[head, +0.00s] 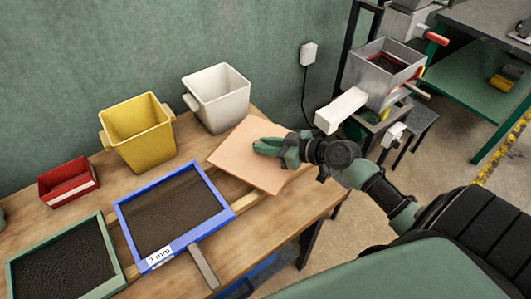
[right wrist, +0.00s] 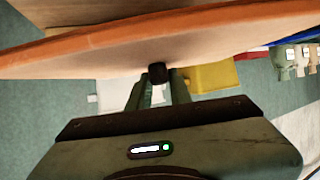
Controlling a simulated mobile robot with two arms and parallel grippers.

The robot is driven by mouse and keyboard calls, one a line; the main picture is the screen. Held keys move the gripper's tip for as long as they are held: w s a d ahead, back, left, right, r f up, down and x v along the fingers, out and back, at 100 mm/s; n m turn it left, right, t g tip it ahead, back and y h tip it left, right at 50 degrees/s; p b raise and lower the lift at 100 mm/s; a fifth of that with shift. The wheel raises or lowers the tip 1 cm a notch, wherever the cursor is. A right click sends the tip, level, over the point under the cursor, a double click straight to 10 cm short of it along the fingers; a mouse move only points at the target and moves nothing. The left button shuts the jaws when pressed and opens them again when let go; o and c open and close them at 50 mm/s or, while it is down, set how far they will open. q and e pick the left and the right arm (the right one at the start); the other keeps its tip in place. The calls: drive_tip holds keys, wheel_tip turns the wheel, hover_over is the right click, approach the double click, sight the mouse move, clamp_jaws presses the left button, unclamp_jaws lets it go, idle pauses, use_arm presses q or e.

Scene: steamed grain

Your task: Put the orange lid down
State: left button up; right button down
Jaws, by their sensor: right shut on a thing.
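The orange lid (head: 236,158) is a flat, square, pale orange board over the right part of the wooden table in the head view. In the right wrist view the lid (right wrist: 90,58) spans the top as a slab with a small dark knob (right wrist: 157,72) on its near face. My right gripper (head: 268,147) is shut on this knob, and its two fingers (right wrist: 158,90) sit on either side of it. The gripper hides part of the lid in the head view. I cannot tell whether the lid touches the table. My left gripper is not in view.
A white bin (head: 218,100) stands close behind the lid, with a yellow bin (head: 138,135) further left. A blue-framed sieve (head: 222,208) lies left of the lid, with a green-framed tray (head: 118,262) and red box (head: 70,182) beyond. A metal hopper (head: 365,75) stands off to the right.

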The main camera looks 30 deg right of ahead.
drive_tip(key=shift+f, duration=1.75)
drive_tip(key=shift+f, duration=0.1)
drive_tip(key=c, duration=1.3)
unclamp_jaws()
